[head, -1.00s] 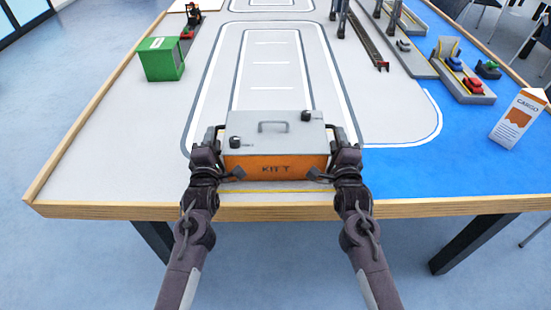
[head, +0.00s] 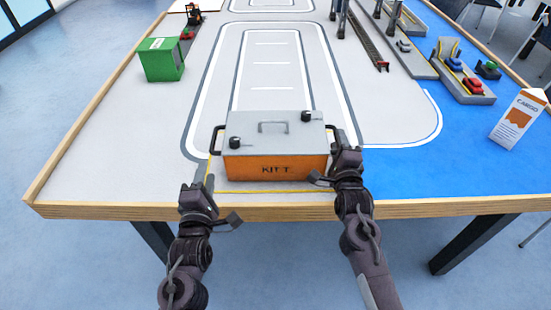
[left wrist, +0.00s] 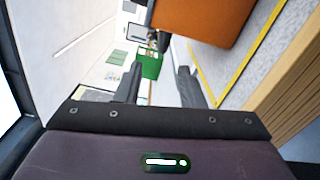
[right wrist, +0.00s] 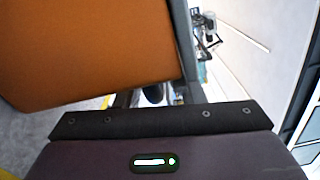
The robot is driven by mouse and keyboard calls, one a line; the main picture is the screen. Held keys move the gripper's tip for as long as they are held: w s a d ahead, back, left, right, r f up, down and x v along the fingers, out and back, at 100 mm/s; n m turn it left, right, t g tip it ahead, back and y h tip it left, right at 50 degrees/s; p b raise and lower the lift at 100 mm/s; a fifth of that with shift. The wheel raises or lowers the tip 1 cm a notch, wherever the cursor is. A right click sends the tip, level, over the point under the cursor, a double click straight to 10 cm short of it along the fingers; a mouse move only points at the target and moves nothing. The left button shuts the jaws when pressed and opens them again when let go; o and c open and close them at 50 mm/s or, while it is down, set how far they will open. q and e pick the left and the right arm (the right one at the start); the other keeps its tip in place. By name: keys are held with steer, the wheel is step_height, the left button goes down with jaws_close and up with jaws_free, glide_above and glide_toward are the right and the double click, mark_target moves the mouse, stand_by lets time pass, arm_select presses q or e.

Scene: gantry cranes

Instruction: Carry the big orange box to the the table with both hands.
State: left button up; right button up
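The big orange box (head: 276,166), with a grey lid, black side handles and dark lettering, rests upright on the near part of the table (head: 120,170). A yellow line on the tabletop runs around its base. My left gripper (head: 201,186) is open and empty, apart from the box, near the table's front edge. The box fills the upper right of the left wrist view (left wrist: 205,18). My right gripper (head: 343,152) is at the box's right handle, and its fingers look spread. The box fills the upper left of the right wrist view (right wrist: 85,50), partly hiding the fingers.
A green container (head: 162,60) stands on the left of the table. A white-and-orange cargo sign (head: 518,118) stands on the blue area at right. Crane legs, rails and small model vehicles (head: 473,86) are further back. The tabletop directly left of the box is clear.

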steer(key=s, duration=1.1)
steer(key=shift+s+d, duration=0.1)
steer(key=shift+s, duration=0.1)
